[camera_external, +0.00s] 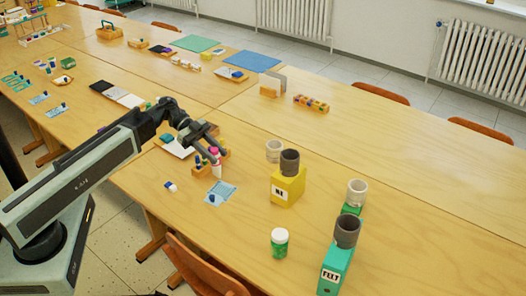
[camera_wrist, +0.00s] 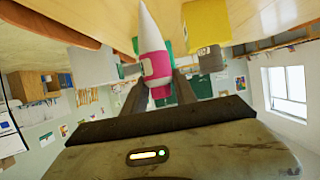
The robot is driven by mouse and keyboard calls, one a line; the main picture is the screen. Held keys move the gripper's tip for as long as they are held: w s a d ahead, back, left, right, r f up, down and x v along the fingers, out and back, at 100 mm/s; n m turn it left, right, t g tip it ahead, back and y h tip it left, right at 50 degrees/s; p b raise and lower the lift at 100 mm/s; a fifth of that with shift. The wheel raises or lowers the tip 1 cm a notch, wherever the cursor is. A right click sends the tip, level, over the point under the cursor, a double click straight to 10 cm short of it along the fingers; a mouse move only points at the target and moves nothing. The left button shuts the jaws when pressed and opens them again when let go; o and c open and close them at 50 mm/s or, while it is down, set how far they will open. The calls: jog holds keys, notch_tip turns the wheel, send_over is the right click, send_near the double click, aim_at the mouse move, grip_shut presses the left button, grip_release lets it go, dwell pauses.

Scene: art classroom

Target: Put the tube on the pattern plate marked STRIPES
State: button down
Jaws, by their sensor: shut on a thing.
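My gripper (camera_external: 211,157) is shut on a white and pink tube (camera_external: 216,168), held upright just above or at the table; I cannot tell if it touches. In the wrist view the tube (camera_wrist: 154,65) sits between my two fingers (camera_wrist: 160,88), its white pointed end toward the top of the picture and a pink band near the fingers. A pale blue patterned plate (camera_external: 224,190) lies on the table just in front of the tube, with a small dark blue mark or item on it. The word STRIPES is not readable on any plate.
A small white and blue item (camera_external: 170,186) lies left of the plate. More pale patterned plates lie far left.

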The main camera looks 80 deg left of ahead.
aim_at(216, 169)
jog(key=shift+f+b, duration=4.25)
jog(key=c, duration=1)
grip_release()
jog(key=shift+r, duration=0.1)
jog(key=shift+r, duration=0.15)
jog(key=shift+s+a+r+p, duration=0.15)
jog(key=shift+a+r+p, duration=0.1)
jog(key=shift+p, duration=0.25)
jog(key=p+v, duration=0.4)
jog(key=v, duration=0.7)
jog(key=shift+s+a, duration=0.1)
jog(key=shift+s, duration=0.05)
